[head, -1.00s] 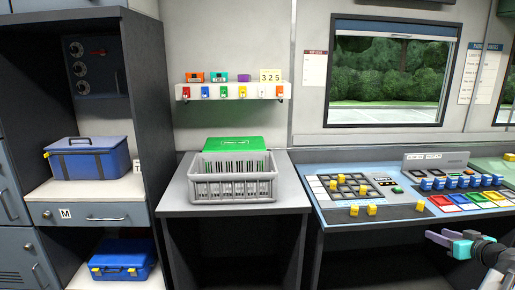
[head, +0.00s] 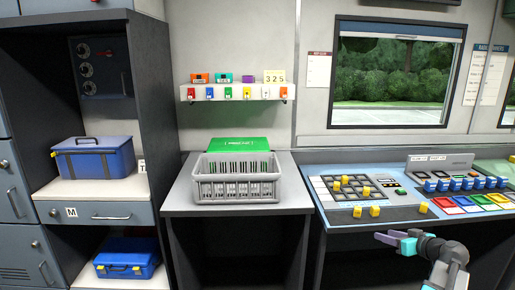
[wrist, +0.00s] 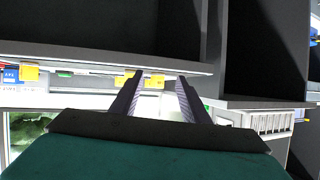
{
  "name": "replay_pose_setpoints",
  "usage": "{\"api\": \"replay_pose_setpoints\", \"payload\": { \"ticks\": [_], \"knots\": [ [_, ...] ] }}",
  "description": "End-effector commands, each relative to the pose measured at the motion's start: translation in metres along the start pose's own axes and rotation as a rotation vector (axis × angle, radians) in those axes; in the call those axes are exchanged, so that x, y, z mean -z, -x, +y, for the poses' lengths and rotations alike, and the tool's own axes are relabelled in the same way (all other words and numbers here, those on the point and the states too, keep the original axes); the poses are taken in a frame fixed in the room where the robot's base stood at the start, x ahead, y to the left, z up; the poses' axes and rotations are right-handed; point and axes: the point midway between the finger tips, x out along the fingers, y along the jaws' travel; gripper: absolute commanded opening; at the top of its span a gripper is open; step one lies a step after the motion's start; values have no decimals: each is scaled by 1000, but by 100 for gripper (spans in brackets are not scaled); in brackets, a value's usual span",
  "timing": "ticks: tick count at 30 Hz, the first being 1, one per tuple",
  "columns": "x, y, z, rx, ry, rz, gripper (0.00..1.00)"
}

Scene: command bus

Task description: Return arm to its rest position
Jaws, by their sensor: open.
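My gripper (head: 392,239) is at the lower right in the head view, in front of the console desk and below its front edge. Its fingers point left and stand apart with nothing between them. My arm comes up from the bottom right corner. In the wrist view my gripper (wrist: 158,84) shows two dark fingers spread apart, and the picture is upside down, with the desk's yellow pieces beyond the fingertips.
The console desk (head: 345,223) with yellow pieces and coloured keys is close above my gripper. A grey basket (head: 237,188) stands on the middle table. Blue cases (head: 98,163) sit in the left shelves. The space under the desk looks open.

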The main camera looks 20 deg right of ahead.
Motion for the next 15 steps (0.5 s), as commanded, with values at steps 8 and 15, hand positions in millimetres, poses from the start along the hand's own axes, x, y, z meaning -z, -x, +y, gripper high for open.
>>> {"api": "replay_pose_setpoints", "payload": {
  "ticks": [8,15],
  "knots": [
    [-32,-79,-90,155,9,-74,42],
    [-73,-131,-172,279,34,-164,42]
  ]
}}
